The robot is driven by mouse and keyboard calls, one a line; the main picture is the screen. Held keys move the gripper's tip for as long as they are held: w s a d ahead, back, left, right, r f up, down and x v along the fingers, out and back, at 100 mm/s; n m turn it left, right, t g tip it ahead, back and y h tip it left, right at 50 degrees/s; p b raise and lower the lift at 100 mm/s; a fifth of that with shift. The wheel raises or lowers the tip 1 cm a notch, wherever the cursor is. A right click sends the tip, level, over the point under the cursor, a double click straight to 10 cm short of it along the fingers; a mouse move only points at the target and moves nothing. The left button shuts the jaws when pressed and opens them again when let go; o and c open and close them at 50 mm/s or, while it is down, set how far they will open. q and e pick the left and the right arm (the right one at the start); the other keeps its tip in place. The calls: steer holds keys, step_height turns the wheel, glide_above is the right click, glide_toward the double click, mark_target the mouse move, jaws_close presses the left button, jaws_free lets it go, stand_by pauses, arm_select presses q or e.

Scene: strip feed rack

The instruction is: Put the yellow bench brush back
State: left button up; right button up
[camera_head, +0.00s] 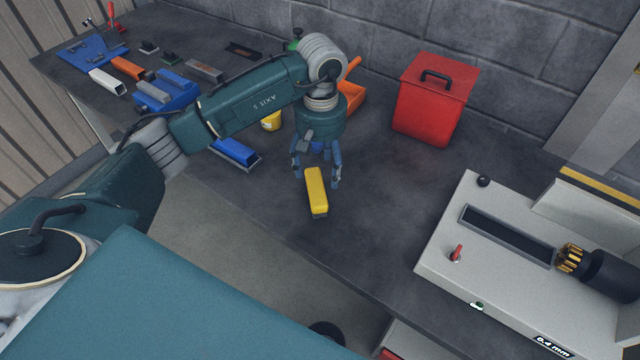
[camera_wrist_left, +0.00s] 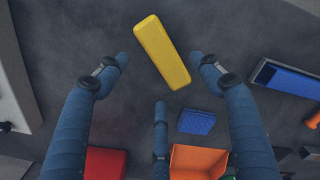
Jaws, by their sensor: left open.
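My left gripper (camera_head: 317,178) is open with fingers pointing down, at the far end of the brush. In the left wrist view my left gripper (camera_wrist_left: 160,75) has nothing between its fingers, and I cannot tell whether any finger touches the brush. My right gripper is not in view.
A red lidded bin (camera_head: 432,105) and an orange scoop (camera_head: 352,97) stand behind. A blue item in a grey tray (camera_head: 236,154) lies left at the front edge. A grey machine (camera_head: 500,262) fills the right. The bench between brush and machine is clear.

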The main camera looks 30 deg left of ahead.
mark_target(320, 186)
arm_select(q)
step_height(320, 186, up, 5)
steer(key=shift+f+b, duration=0.1)
steer(key=shift+b, duration=0.45)
steer(key=shift+s+f, duration=0.1)
